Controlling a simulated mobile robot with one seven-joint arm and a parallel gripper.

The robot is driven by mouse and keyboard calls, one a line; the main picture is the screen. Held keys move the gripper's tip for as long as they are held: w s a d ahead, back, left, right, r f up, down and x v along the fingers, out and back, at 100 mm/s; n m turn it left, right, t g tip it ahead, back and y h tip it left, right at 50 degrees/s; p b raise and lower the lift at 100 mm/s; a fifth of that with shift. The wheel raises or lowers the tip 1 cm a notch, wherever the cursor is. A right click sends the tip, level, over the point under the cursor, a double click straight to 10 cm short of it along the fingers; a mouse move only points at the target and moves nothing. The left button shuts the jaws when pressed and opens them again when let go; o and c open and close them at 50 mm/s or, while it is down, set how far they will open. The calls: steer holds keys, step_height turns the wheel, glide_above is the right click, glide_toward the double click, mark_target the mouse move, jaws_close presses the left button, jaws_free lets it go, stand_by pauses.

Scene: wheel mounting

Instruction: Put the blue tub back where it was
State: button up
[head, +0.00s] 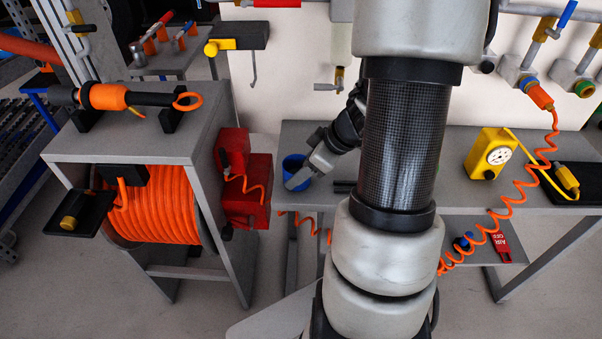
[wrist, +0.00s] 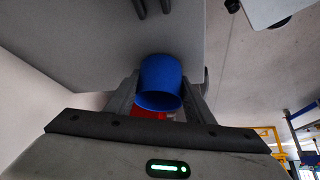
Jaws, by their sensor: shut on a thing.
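The blue tub (wrist: 160,80) is between the two fingers of my gripper (wrist: 161,98) in the wrist view, with its open rim toward the camera. My gripper is shut on it. In the head view the blue tub (head: 291,162) shows at the left end of the grey table (head: 385,145), partly hidden by my gripper (head: 298,174). I cannot tell whether the tub touches the tabletop or is held just above it.
A red box (head: 246,190) on the side of the hose reel cabinet (head: 130,130) stands close left of the tub. A yellow gauge box (head: 492,153) and coiled orange hose (head: 520,190) are farther right. My arm hides the table's middle.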

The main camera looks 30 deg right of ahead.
steer(key=shift+f, duration=0.25)
steer(key=o, duration=1.2)
steer(key=shift+r, duration=0.15)
steer(key=shift+d+r, duration=0.1)
steer(key=shift+r, duration=0.2)
steer(key=p+v, duration=0.2)
steer(key=v, duration=0.9)
steer(key=shift+s+d+r, duration=0.1)
steer(key=shift+s+r, duration=0.1)
